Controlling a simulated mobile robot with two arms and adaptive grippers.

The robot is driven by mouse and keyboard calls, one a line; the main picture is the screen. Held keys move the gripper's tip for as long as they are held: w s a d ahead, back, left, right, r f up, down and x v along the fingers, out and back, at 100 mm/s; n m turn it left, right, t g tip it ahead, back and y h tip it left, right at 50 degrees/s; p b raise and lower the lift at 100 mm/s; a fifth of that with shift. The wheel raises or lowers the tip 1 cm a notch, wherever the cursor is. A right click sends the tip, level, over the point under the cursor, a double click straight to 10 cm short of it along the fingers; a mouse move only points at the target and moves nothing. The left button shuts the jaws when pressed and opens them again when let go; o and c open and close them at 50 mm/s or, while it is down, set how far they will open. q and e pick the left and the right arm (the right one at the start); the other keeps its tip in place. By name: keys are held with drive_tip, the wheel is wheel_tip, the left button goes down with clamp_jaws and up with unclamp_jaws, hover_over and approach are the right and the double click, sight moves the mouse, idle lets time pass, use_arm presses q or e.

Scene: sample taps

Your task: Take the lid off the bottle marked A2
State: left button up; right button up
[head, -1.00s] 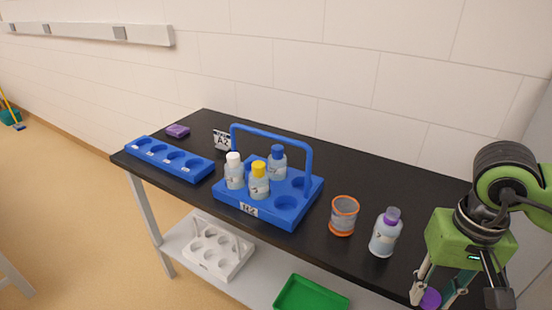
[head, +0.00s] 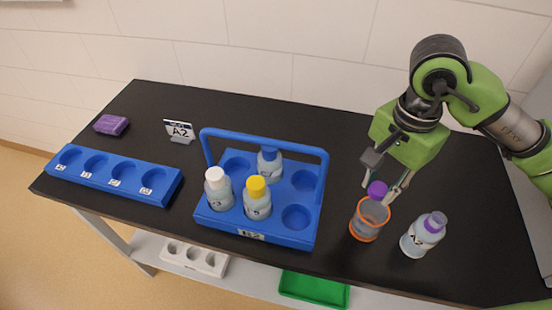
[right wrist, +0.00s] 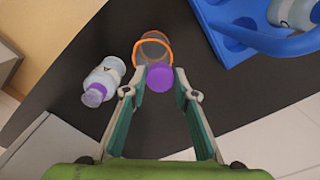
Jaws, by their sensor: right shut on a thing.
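The bottle marked A2 (head: 420,238) stands on the black table at the right; it also shows in the right wrist view (right wrist: 105,78). Its neck has a purple collar with a paler top. My right gripper (head: 384,190) is shut on a purple lid (head: 377,189), which also shows between the fingertips in the right wrist view (right wrist: 160,77). The lid is over the clear cup with orange rims (head: 367,222), left of the bottle. Whether lid and cup touch is unclear. My left gripper is not in view.
A blue carrier (head: 275,233) with an arched handle holds bottles with white, yellow and blue caps. A blue rack (head: 115,178), an A2 sign (head: 180,131) and a purple block (head: 111,125) are at the left. The table behind the carrier is clear.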

drive_tip(key=shift+s+d+r+m, duration=0.1)
drive_tip(key=shift+s+d+m, duration=0.15)
drive_tip(key=shift+m, duration=0.35)
drive_tip(key=w+a+f+p, duration=0.1)
drive_tip(key=w+f+p, duration=0.2)
drive_tip(key=w, duration=0.5)
drive_tip(key=p, duration=0.1)
hover_over(342, 178)
drive_tip(key=s, duration=0.1)
wheel_tip(342, 178, down, 6)
drive_tip(key=shift+r, duration=0.2)
drive_tip(key=shift+w+f, duration=0.5)
drive_tip(key=shift+f, duration=0.15)
wheel_tip(342, 178, down, 3)
drive_tip(key=shift+f+p, duration=0.1)
drive_tip(key=shift+p, duration=0.5)
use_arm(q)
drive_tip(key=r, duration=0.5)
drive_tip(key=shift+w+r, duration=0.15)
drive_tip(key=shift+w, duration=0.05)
use_arm(e)
drive_tip(key=shift+w, duration=0.1)
